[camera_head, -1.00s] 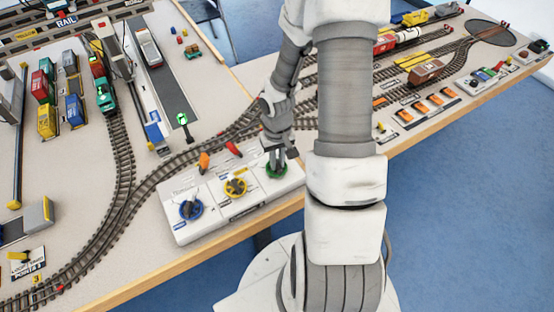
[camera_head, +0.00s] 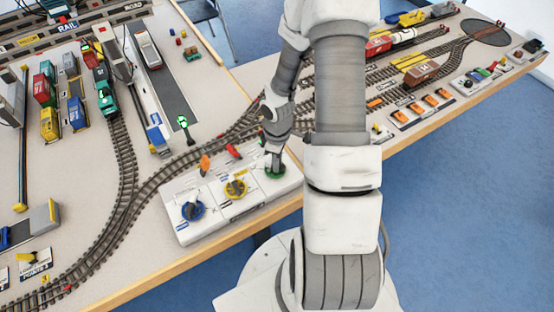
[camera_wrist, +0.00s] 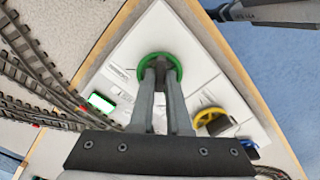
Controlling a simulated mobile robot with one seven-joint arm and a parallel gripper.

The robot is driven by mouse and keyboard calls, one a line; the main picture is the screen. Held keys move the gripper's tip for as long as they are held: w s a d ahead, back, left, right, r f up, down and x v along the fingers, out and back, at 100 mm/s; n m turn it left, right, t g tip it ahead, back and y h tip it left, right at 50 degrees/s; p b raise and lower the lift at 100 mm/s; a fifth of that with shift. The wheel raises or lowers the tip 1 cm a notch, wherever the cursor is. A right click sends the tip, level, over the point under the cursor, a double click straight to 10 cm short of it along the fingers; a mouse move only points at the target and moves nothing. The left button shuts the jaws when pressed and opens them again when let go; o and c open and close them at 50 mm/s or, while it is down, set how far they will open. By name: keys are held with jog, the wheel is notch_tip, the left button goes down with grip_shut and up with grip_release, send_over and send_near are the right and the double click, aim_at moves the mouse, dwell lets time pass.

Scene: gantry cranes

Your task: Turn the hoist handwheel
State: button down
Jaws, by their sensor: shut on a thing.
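A white control box (camera_head: 172,230) at the table's front edge carries a blue handwheel (camera_head: 192,211), a yellow handwheel (camera_head: 235,189) and a green handwheel (camera_head: 268,174). I cannot read which label marks the hoist. My gripper (camera_head: 275,157) points down at the green wheel. In the wrist view, the fingers of my gripper (camera_wrist: 161,66) are close together and shut on the middle of the green handwheel (camera_wrist: 179,70). They hide its hub and spokes. The yellow handwheel (camera_wrist: 202,115) shows to the right of the fingers, and only an edge of the blue one shows beyond it.
Colored containers (camera_head: 48,110) and a green locomotive (camera_head: 105,98) are at the left. A panel with orange switches (camera_head: 414,107) lies to the right.

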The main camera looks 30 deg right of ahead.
jog(key=shift+n+p, duration=0.3)
jog(key=shift+n, duration=0.7)
jog(key=c, duration=0.9)
grip_release()
jog(key=shift+r, duration=0.1)
notch_tip(320, 180, up, 17)
jog(key=p, duration=0.4)
jog(key=shift+r, duration=0.15)
